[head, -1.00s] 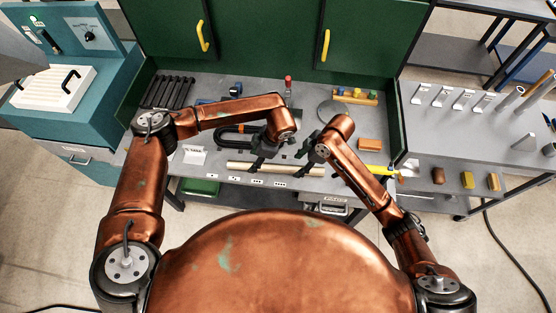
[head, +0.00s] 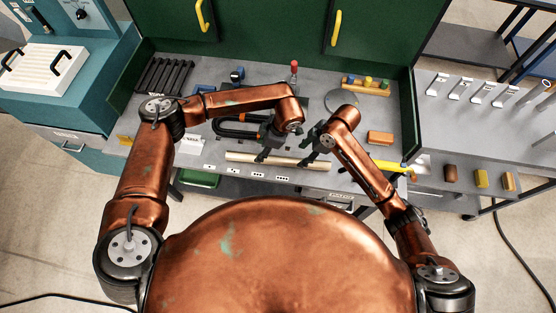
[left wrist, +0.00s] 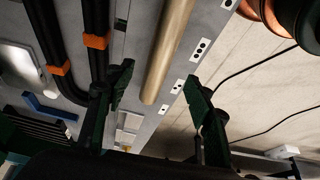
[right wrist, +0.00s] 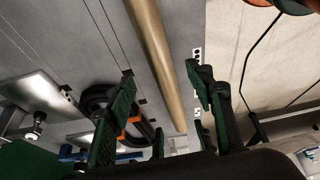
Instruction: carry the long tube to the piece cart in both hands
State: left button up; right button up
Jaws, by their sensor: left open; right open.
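The long tube (head: 242,158) is pale tan and lies along the front of the grey workbench. It runs through the left wrist view (left wrist: 168,50) and the right wrist view (right wrist: 153,50). My left gripper (head: 267,152) is open over the tube's left-middle part. Its fingers (left wrist: 157,76) show on either side of the tube. My right gripper (head: 311,160) is open over the tube's right part, and its fingers (right wrist: 161,72) also show on either side of it. Neither gripper is closed on it. I cannot identify the piece cart with certainty.
An orange block (head: 380,138) and a yellow-handled tool (head: 390,167) lie to the right. A grey side table (head: 462,130) with white holders and small blocks stands right. A teal machine (head: 75,50) stands left.

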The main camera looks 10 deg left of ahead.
aim_at(255, 156)
pick_arm(q)
jog(key=shift+w+a+f, duration=0.1)
jog(key=shift+f, duration=0.2)
pick_arm(e)
jog(key=shift+a+f, duration=0.1)
jog(key=shift+f, duration=0.2)
pick_arm(q)
jog(key=x, duration=0.7)
jog(key=shift+a+f, duration=0.1)
jog(key=shift+a, duration=0.05)
pick_arm(e)
jog(key=x, duration=0.7)
jog(key=shift+a+f, duration=0.1)
jog(key=shift+a, duration=0.05)
pick_arm(q)
grip_shut()
pick_arm(e)
grip_shut()
